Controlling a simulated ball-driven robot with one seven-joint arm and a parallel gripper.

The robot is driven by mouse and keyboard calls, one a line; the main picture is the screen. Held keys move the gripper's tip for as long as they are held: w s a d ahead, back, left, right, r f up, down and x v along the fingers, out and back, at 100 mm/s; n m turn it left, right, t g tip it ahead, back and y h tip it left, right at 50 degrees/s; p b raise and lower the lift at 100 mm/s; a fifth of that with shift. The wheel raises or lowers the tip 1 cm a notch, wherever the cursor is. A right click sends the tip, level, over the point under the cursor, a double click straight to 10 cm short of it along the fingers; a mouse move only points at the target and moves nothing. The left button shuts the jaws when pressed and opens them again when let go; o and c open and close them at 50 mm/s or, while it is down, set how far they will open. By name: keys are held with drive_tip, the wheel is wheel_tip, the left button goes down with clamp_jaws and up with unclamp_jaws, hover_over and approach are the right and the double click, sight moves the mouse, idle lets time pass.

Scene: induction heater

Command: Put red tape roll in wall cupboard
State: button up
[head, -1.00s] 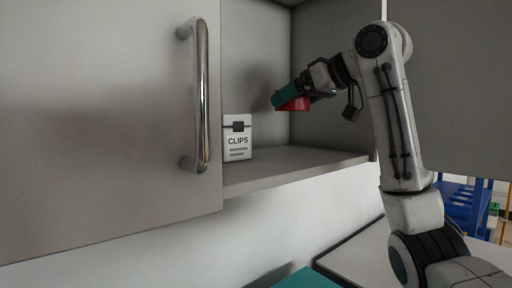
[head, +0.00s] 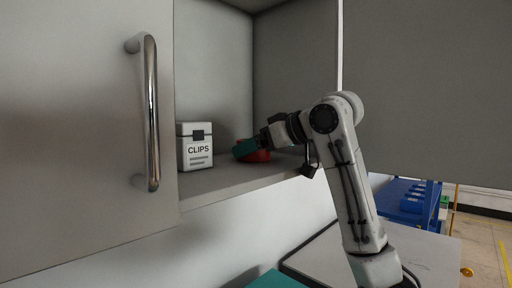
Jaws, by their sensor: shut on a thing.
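The red tape roll (head: 260,156) is in my gripper (head: 246,150), partly hidden behind its teal fingers. My gripper is shut on it, low inside the open wall cupboard (head: 225,188), close to the shelf floor. I cannot tell whether the roll touches the shelf. The roll is to the right of a white box marked CLIPS (head: 195,148), with a gap between them.
A cupboard door with a chrome handle (head: 151,110) covers the left side. A grey panel (head: 425,90) stands at the right. Bare shelf shows in front of the box and roll. Blue bins (head: 412,202) stand far off at lower right.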

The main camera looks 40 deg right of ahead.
drive_tip(key=o, duration=0.9)
drive_tip(key=shift+f, duration=0.1)
drive_tip(key=b+v, duration=0.2)
drive_tip(key=v, duration=1)
